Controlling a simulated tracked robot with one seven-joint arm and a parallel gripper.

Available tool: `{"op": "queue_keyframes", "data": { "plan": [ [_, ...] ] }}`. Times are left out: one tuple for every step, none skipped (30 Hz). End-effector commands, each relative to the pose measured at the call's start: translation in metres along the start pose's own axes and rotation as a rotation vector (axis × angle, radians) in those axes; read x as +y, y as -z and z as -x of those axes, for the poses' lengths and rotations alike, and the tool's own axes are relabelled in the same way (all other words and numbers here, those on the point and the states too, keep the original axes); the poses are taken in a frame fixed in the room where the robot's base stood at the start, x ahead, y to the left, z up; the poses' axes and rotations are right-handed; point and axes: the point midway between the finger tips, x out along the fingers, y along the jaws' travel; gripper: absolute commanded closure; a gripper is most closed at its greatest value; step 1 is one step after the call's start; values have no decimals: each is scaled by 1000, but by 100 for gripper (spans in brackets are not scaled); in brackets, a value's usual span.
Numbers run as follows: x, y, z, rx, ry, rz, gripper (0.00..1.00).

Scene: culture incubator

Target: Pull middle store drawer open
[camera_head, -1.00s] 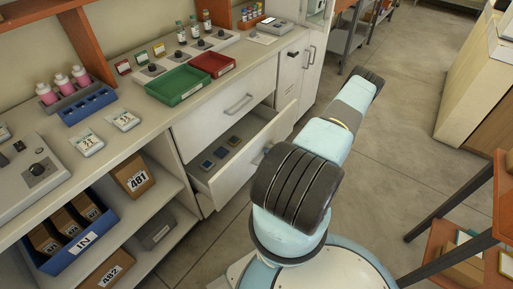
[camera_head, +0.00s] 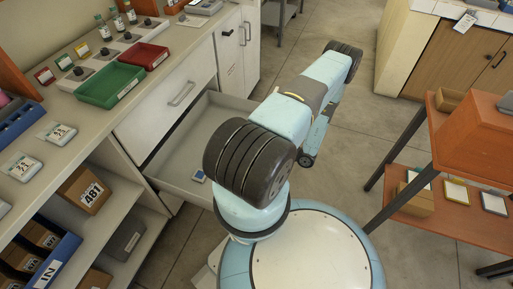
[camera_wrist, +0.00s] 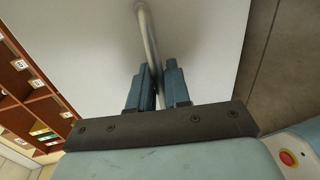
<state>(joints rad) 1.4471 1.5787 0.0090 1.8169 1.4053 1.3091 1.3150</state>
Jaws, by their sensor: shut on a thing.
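The middle store drawer (camera_head: 180,157) stands open below the counter in the head view, pulled well out from the cabinet. A small blue-edged item (camera_head: 198,176) lies on its floor; my arm hides part of the drawer and its front. In the wrist view, my gripper (camera_wrist: 157,84) is shut on the drawer's metal bar handle (camera_wrist: 149,40), with a finger on either side. The pale drawer front (camera_wrist: 205,45) fills the area behind. The gripper is hidden in the head view.
A closed drawer (camera_head: 165,100) with its own handle sits above the open one. Green (camera_head: 110,84) and red (camera_head: 144,55) trays stand on the counter. An orange-shelved rack (camera_head: 440,205) stands at the right. Grey floor is clear beyond my arm.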

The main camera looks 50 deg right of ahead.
Motion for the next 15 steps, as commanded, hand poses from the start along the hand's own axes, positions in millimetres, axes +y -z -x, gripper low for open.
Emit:
{"op": "queue_keyframes", "data": {
  "plan": [
    [-5, 2, 4, 0, 12, -3, 100],
    [-5, 1, 5, 0, 11, -4, 100],
    [-6, 2, 6, 0, 11, -4, 100],
    [-6, 1, 7, 0, 11, -4, 100],
    [-6, 1, 7, 0, 11, -3, 100],
    [-6, 2, 8, 0, 11, -3, 100],
    [-6, 1, 8, 1, 11, -3, 100],
    [-6, 1, 8, 1, 11, -3, 100],
    [-6, 1, 8, 1, 11, -3, 100],
    [-6, 1, 8, 1, 11, -3, 100],
    [-6, 1, 8, 1, 11, -3, 100],
    [-6, 1, 8, 1, 11, -3, 100],
    [-6, 1, 8, 1, 11, -3, 100],
    [-6, 1, 8, 1, 11, -3, 100],
    [-6, 1, 8, 1, 11, -3, 100]
  ]
}}
